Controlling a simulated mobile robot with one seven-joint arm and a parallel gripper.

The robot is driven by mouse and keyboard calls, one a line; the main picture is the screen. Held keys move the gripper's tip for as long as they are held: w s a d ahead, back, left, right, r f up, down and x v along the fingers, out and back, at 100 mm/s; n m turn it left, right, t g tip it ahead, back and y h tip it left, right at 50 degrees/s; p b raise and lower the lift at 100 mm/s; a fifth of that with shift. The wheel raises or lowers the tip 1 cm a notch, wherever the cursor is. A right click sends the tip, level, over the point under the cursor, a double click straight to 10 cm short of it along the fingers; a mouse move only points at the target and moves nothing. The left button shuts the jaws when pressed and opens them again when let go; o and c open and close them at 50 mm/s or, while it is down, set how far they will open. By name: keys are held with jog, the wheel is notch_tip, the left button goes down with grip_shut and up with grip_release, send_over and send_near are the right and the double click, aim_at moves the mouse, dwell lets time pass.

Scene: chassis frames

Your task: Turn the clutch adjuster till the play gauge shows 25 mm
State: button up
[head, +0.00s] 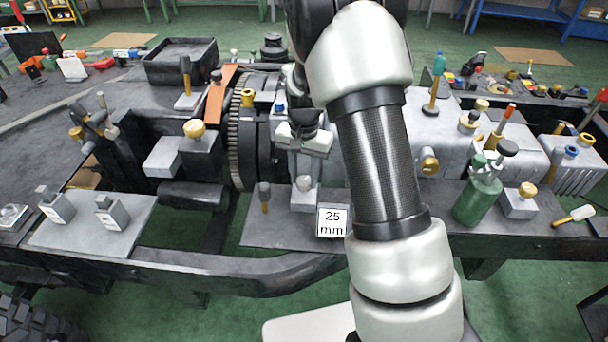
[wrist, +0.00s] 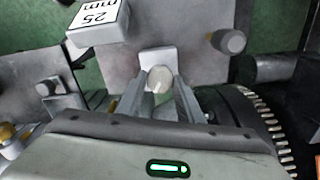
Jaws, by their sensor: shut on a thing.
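A small round pale knob (head: 304,183), which I take to be the clutch adjuster, sits on a grey block on a plate at the front of the chassis. It also shows in the wrist view (wrist: 159,78), between the fingertips. My gripper (head: 306,172) points down and is shut on this knob. In the wrist view my gripper (wrist: 160,88) has one finger on each side of it. A white-faced block (head: 332,222), which I take to be the play gauge, reads "25 mm". It stands beside the knob and shows upside down in the wrist view (wrist: 98,20).
A grey-headed peg (head: 264,196) stands just left of the knob. A toothed flywheel ring (head: 235,140) is behind it. A green bottle (head: 478,195) and a brass-knobbed block (head: 521,202) stand to the right. My arm hides part of the chassis middle.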

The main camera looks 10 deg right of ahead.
aim_at(304, 181)
jog(key=o, duration=1.1)
jog(key=shift+c, duration=0.2)
notch_tip(304, 181, up, 18)
jog(key=p, duration=0.2)
jog(key=shift+f+p, duration=0.25)
jog(key=shift+p, duration=0.1)
